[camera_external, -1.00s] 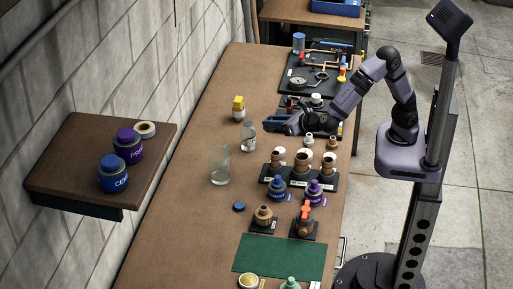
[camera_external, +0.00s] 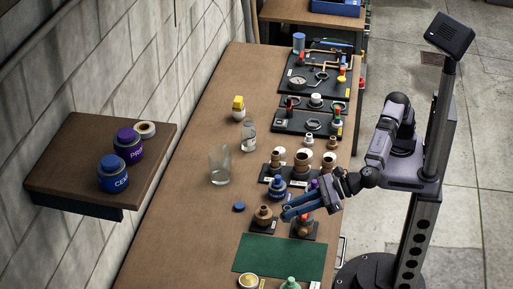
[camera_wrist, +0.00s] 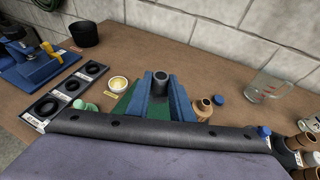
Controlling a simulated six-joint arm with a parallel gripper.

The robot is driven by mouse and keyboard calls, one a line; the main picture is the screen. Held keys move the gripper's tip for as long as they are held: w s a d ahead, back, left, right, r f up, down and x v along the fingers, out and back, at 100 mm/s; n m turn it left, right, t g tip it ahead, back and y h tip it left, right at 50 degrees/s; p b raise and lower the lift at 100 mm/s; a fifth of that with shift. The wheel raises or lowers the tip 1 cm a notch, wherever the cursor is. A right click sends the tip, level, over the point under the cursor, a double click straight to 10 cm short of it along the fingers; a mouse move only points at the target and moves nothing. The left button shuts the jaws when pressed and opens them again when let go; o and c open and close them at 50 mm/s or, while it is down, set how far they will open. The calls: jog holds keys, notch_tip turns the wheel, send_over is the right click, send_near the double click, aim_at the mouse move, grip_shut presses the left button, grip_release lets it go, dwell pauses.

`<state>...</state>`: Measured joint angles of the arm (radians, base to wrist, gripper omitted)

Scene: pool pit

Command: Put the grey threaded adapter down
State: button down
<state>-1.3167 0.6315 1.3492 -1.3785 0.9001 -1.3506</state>
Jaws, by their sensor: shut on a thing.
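The grey threaded adapter (camera_wrist: 160,84) shows in the wrist view as a dark grey hollow cylinder, its open end facing up. My gripper (camera_wrist: 162,95) is shut on it, with one blue finger on each side. In the external view my gripper (camera_external: 286,213) is over the front part of the bench, above the small fitting stands and just beyond the green mat (camera_external: 270,262). The adapter cannot be made out there. In the wrist view the green mat (camera_wrist: 123,104) shows behind and beside the fingers.
A tan fitting on a black stand (camera_external: 264,213) and a blue cap (camera_external: 239,207) are close to my gripper. A glass beaker (camera_external: 219,166) stands farther left. A yellow-filled bowl (camera_external: 248,281) and a green bottle (camera_external: 290,284) are at the front. Most of the mat is bare.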

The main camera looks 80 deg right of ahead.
jog(key=shift+n+y, duration=0.4)
jog(key=shift+y, duration=0.1)
jog(key=shift+s+a+f+p, duration=0.1)
jog(key=shift+s+a+f, duration=0.35)
jog(key=shift+f, duration=2.05)
jog(key=shift+s+a+f+p, duration=0.1)
jog(key=shift+s+a+f, duration=0.35)
jog(key=shift+f, duration=2)
jog(key=shift+s+a+f+p, duration=0.1)
jog(key=shift+s+a+f, duration=0.35)
jog(key=shift+f, duration=2.05)
jog(key=shift+f, duration=0.15)
jog(key=c, duration=1.6)
grip_release()
jog(key=shift+o, duration=0.2)
